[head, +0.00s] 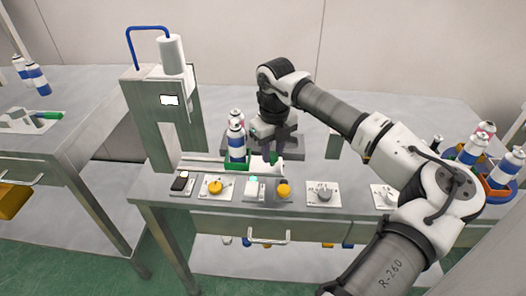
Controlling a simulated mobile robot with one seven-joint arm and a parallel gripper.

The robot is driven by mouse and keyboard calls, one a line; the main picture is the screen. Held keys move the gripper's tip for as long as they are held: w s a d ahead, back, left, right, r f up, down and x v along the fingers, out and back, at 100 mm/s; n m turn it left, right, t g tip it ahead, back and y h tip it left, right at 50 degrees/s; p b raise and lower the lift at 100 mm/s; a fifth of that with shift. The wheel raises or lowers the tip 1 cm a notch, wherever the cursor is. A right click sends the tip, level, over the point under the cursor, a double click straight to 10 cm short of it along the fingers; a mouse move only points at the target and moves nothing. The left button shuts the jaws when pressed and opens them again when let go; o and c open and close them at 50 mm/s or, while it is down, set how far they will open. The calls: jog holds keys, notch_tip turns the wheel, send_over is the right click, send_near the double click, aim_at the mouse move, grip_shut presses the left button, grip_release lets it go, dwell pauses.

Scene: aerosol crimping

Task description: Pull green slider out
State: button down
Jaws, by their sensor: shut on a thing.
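The green slider (229,161) is on the bench below the crimping press. Its green base shows under a blue-and-white spray can (237,145), which stands upright on it. A small green end shows at the right, by the fingers. My gripper (270,160) reaches down from above, just right of the can. It is shut on the slider's green end, which the dark fingers mostly hide.
The grey press (165,115) with a blue hose stands at the left. Control boxes, including a yellow knob (215,186), line the bench front. An orange-and-blue bin (498,188) with cans is at the right.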

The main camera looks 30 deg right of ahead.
jog(key=shift+s+d, duration=0.1)
jog(key=shift+d, duration=0.1)
jog(key=c, duration=1.1)
grip_release()
jog(key=shift+s+d, duration=0.1)
jog(key=shift+r, duration=0.15)
notch_tip(320, 180, up, 14)
jog(key=b, duration=0.1)
jog(key=shift+f, duration=0.2)
